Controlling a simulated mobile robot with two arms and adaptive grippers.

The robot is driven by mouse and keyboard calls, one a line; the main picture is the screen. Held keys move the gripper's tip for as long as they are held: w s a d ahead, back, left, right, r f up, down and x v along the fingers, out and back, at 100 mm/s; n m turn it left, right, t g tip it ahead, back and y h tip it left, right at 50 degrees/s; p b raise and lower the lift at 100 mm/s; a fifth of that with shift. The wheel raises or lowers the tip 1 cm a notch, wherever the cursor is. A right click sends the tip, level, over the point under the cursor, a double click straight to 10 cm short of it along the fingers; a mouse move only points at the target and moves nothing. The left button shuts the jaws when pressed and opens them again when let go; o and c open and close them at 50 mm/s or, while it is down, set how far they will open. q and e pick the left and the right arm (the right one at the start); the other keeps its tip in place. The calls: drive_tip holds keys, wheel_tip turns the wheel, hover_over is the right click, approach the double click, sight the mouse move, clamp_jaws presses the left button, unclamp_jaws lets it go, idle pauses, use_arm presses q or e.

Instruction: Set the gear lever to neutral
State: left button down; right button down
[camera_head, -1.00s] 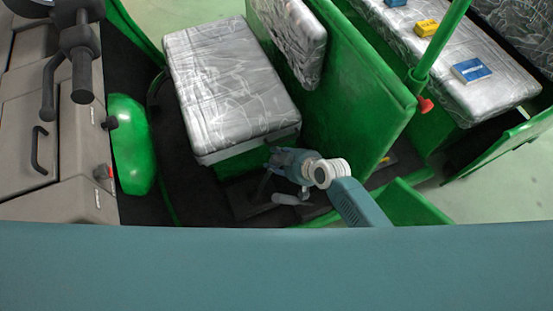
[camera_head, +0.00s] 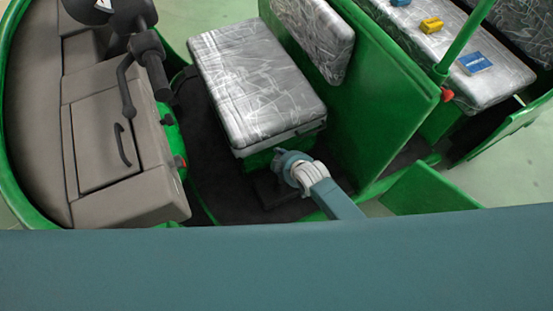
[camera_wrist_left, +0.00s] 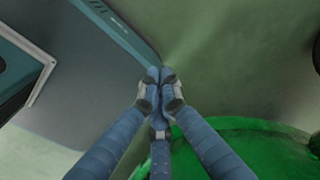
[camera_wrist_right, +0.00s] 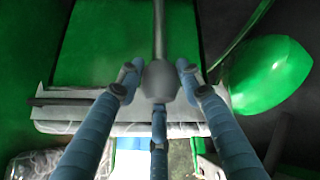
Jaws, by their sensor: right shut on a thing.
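The gear lever shows in the right wrist view as a grey rod with a rounded knob (camera_wrist_right: 160,80). The fingers of my right gripper (camera_wrist_right: 159,75) are closed around this knob, one on each side and one below. In the head view my right gripper (camera_head: 285,163) is low beside the front seat, and its wrist hides the lever there. My left gripper (camera_wrist_left: 160,76) shows only in the left wrist view. Its fingertips are together with nothing between them, over a pale floor.
The wrapped front seat (camera_head: 255,80) stands just behind my right gripper. The grey dashboard (camera_head: 105,140) and black handlebar (camera_head: 128,75) are at the left. A green partition (camera_head: 385,100) and rear seat (camera_head: 500,75) with small boxes are at the right.

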drive_tip(key=shift+w+d+r, duration=0.1)
drive_tip(key=shift+w+d, duration=0.05)
drive_tip(key=shift+d, duration=0.1)
drive_tip(key=c, duration=1.4)
unclamp_jaws()
drive_tip(key=shift+c, duration=0.2)
drive_tip(key=shift+a, duration=0.1)
use_arm(q)
drive_tip(key=shift+w+d, duration=0.6)
drive_tip(key=shift+d, duration=0.3)
use_arm(e)
drive_tip(key=v, duration=1.2)
